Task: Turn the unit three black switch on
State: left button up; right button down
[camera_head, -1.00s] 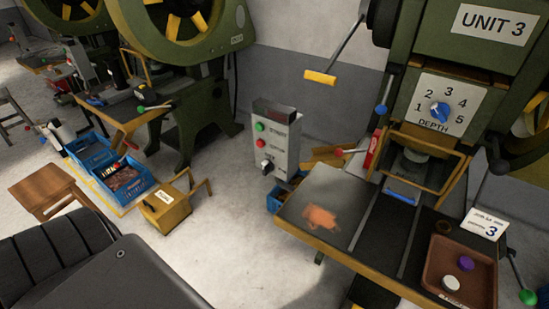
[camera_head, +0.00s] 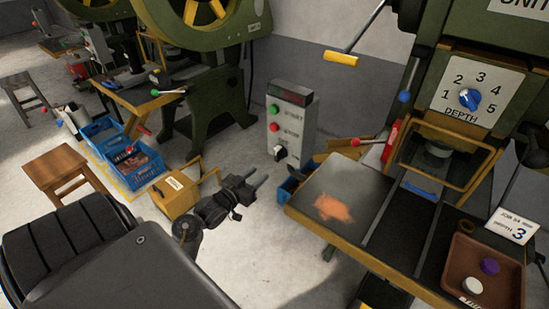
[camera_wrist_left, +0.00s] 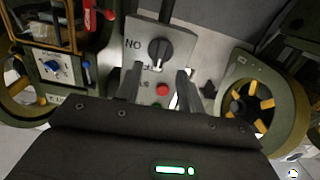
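The grey control box (camera_head: 290,125) stands left of the unit 3 press and carries a green button, a red button and, lowest, the black switch (camera_head: 281,153). My left gripper (camera_head: 258,184) is in the head view, left of and below the switch, apart from the box. In the left wrist view the black switch (camera_wrist_left: 159,52) is a round knob with a lighter pointer, beside the letters "NO". My left gripper's two fingers (camera_wrist_left: 157,84) are spread and empty, with the red button (camera_wrist_left: 162,90) showing between them. My right gripper is not in view.
A brown tray (camera_head: 456,283) holds small pucks. A yellow box (camera_head: 181,194) and blue crates (camera_head: 143,177) stand left.

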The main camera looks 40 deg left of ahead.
aim_at(276, 152)
pick_arm(q)
jog(key=shift+t, duration=0.3)
jog(key=w, duration=0.3)
jog(key=w+r, duration=0.1)
jog(key=w, duration=0.3)
jog(key=w+r, duration=0.1)
jog(key=w, duration=0.2)
jog(key=shift+w+a+r+p, duration=0.25)
jog(key=shift+a+p, duration=0.05)
jog(key=shift+p, duration=0.1)
grip_shut()
